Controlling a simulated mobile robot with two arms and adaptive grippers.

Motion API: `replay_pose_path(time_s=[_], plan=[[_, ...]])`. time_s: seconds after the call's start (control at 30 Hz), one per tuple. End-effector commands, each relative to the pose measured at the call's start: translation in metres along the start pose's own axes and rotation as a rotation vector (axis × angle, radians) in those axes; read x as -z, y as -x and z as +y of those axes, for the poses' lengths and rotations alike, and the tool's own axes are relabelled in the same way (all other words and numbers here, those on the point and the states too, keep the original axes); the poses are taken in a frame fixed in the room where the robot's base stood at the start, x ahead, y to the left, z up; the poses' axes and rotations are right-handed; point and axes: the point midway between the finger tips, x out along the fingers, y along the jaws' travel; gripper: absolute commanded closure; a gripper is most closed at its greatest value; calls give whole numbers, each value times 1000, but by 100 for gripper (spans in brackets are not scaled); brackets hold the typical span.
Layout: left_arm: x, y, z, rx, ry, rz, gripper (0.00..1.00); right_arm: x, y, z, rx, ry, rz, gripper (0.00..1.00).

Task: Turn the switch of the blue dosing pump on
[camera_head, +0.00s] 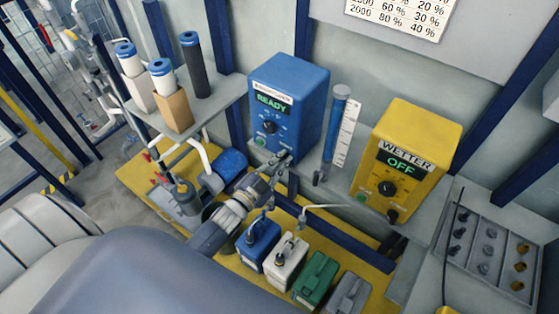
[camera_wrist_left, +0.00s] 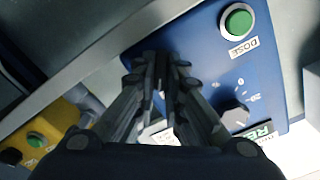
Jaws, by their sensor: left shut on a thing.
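The blue dosing pump (camera_head: 310,92) stands on a ledge against the back wall, and its display (camera_head: 271,103) reads READY. Its dial (camera_head: 270,127) is on the front, with a green button (camera_head: 260,141) at lower left. My left gripper (camera_head: 281,158) is at the lower right of that front. In the left wrist view its fingers (camera_wrist_left: 160,72) are close together against the blue panel (camera_wrist_left: 205,50), beside the green DOSE button (camera_wrist_left: 238,22). They are shut on the switch, which they mostly hide. My right gripper is not in view.
A yellow box (camera_head: 425,140) labelled WETTER, its display reading OFF, stands to the right. Several canisters (camera_head: 288,262) stand below on the yellow platform. Filter cylinders (camera_head: 194,65) stand at left.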

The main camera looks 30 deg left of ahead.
Motion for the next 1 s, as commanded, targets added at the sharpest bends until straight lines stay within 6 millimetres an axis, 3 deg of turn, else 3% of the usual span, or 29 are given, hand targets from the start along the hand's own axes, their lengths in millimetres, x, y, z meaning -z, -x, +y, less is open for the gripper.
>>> replay_pose_path(time_s=[0.1, 0.13, 0.2, 0.63, 0.77, 1.0], plan=[[0, 0, 0, -1, -4, -1, 100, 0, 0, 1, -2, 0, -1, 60], [0, 0, 0, -1, -4, -1, 83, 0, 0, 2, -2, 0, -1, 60], [0, 0, 0, -1, -3, -1, 70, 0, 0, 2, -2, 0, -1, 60], [-1, 6, 0, -1, -1, -1, 70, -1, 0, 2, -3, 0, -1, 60], [-1, 21, 1, -2, -1, -2, 70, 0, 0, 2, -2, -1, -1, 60], [-2, 67, 1, -3, -2, -4, 70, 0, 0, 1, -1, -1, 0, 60]])
